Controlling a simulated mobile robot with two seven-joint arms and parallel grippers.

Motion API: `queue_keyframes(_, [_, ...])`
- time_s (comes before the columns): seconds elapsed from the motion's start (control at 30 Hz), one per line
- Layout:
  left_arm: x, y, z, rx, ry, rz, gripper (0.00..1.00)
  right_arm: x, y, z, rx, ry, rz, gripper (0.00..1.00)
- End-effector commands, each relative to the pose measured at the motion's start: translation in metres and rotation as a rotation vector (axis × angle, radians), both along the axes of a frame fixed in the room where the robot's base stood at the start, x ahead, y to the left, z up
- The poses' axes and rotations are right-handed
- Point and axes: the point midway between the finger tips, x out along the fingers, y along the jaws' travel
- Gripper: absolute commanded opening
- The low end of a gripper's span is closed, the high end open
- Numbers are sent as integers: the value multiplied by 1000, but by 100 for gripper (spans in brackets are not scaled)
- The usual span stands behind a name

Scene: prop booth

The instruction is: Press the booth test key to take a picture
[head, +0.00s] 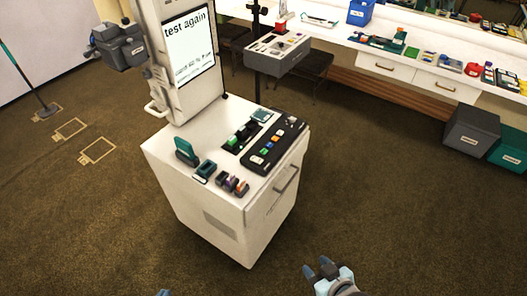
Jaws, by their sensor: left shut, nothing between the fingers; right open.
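The white booth cabinet (205,215) stands in the middle of the head view. Its upright screen (190,48) reads "test again". A black key panel (272,146) with several coloured keys lies on the right of the cabinet top; the key labels are too small to read, so I cannot tell which is the test key. My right gripper (322,268) is open and empty, low in front of the cabinet's right side and apart from it. Only a small blue tip of my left gripper (165,293) shows at the bottom edge; it is shut and away from the keys.
The cabinet top also bears a green-and-dark upright item (186,151) and several small coloured items along its front edge. A grey box on a stand (277,53) is behind. A white counter (405,52) runs along the back right, with grey and teal bins below. Carpet in front is clear.

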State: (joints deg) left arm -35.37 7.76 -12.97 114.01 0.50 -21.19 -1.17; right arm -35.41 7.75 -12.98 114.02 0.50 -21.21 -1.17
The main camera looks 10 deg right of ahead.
Motion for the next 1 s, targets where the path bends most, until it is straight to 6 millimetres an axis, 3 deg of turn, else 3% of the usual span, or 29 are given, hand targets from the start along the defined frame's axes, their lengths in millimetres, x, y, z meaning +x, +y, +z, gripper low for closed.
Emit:
queue_keyframes(0.03, [0, 0, 0, 0, 0, 0, 0, 0, 0, 0, 0, 0, 0, 33])
queue_keyframes(0.17, [0, 0, 0, 0, 0, 0, 0, 0, 0, 0, 0, 0, 0, 3])
queue_keyframes(0.2, [0, 0, 0, 0, 0, 0, 0, 0, 0, 0, 0, 0, 0, 0])
queue_keyframes(1.0, [-1, 0, 0, 0, 1, -1, 0, 0, 0, 0, 0, 1, 0, 0])
